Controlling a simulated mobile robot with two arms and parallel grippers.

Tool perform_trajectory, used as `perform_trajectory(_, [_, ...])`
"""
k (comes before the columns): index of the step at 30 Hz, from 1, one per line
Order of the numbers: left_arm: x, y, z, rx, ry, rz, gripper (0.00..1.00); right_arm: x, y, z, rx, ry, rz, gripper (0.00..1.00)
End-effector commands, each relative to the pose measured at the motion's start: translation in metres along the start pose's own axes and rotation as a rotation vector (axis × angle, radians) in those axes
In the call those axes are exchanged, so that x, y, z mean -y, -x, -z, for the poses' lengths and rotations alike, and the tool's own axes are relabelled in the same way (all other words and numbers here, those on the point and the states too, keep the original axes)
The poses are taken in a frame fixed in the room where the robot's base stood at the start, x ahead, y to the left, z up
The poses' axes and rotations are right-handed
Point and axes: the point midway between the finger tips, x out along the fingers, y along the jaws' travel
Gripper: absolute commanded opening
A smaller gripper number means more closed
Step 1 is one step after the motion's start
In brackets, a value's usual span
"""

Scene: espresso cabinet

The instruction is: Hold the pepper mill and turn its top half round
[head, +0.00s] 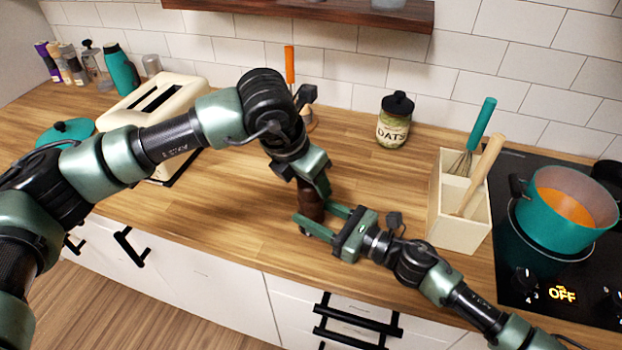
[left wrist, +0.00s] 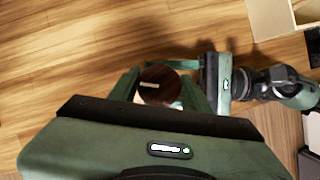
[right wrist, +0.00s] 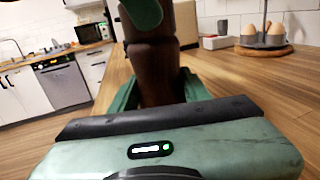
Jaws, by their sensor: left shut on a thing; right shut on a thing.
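The pepper mill (head: 309,207) is dark brown wood and stands upright on the counter near its front edge. My left gripper (head: 313,182) reaches down from above and is shut on its top half; the round top (left wrist: 160,84) shows between the fingers in the left wrist view. My right gripper (head: 318,222) comes in from the right, low over the counter, and is shut on the lower half. In the right wrist view the mill's body (right wrist: 158,66) rises between my right fingers, with a left fingertip (right wrist: 142,12) above. The left hand hides part of the mill in the head view.
A cream toaster (head: 155,108) stands left behind my left arm. An oats jar (head: 395,122) stands at the back. A utensil box (head: 460,220) and a teal pot (head: 565,225) on the black hob are at right. Bare counter lies between the mill and the jar.

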Motion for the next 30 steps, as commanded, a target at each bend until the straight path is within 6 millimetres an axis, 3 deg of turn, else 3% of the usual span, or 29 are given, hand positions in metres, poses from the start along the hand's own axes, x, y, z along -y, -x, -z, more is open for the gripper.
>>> perform_trajectory(30, [-0.0015,0.0002,-0.0007,-0.002,-0.887,0.367,0.07,0.0010,0.0004,0.0001,-0.001,0.001,0.002,0.00])
